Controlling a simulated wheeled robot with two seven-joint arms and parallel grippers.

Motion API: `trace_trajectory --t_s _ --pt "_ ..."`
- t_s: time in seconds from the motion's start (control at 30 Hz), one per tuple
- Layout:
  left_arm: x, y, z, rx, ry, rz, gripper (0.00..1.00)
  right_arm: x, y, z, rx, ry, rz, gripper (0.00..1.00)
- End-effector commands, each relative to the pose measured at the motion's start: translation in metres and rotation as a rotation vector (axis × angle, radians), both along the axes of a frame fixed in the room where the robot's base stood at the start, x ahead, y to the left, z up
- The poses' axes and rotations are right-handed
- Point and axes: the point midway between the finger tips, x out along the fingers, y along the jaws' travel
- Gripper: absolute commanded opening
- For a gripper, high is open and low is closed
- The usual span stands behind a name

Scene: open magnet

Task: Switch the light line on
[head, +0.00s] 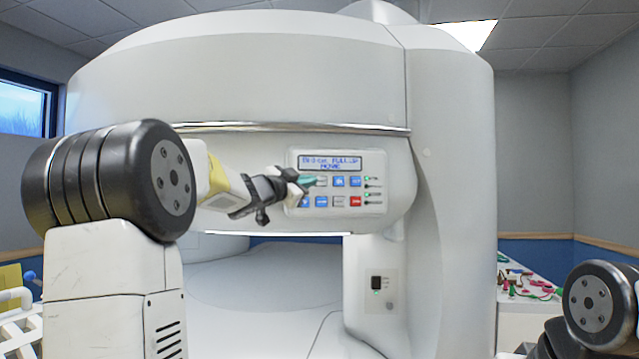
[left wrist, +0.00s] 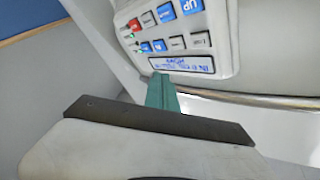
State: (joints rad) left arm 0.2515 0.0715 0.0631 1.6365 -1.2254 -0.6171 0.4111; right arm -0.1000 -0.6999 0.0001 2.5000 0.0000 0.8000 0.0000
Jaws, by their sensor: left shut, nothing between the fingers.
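The white control panel (head: 375,207) is on the front of the open magnet (head: 250,85). It has a blue-lit display (head: 330,163), rows of blue, grey and red buttons, and small green lights at its right side. My left gripper (head: 311,181) is shut and empty, with its teal tips in front of the panel's upper left buttons. In the left wrist view, the teal fingers (left wrist: 161,93) show near the edge of the control panel (left wrist: 222,45), which appears upside down there. Contact with a button cannot be told. Most small labels are unreadable. My right gripper is out of view.
The patient table (head: 265,275) lies in the gap below the upper magnet housing. A smaller switch plate (head: 377,300) is on the column below the panel. A side table (head: 520,285) with several coloured items stands at the right. A metal trim strip (head: 290,127) runs above the panel.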

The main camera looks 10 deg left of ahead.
Motion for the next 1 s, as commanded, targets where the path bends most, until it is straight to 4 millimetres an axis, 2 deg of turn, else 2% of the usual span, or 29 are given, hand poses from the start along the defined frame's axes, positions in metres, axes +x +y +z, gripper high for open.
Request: trace_trajectory --t_s 0.27,0.7,1.0 --pt "0.008 0.004 0.000 -0.001 0.001 0.001 0.00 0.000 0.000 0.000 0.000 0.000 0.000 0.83" --pt "0.061 0.027 0.000 -0.001 0.001 0.001 0.00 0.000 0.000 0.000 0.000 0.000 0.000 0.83" --pt "0.079 0.036 0.000 -0.001 0.000 0.002 0.00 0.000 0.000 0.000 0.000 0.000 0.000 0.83"
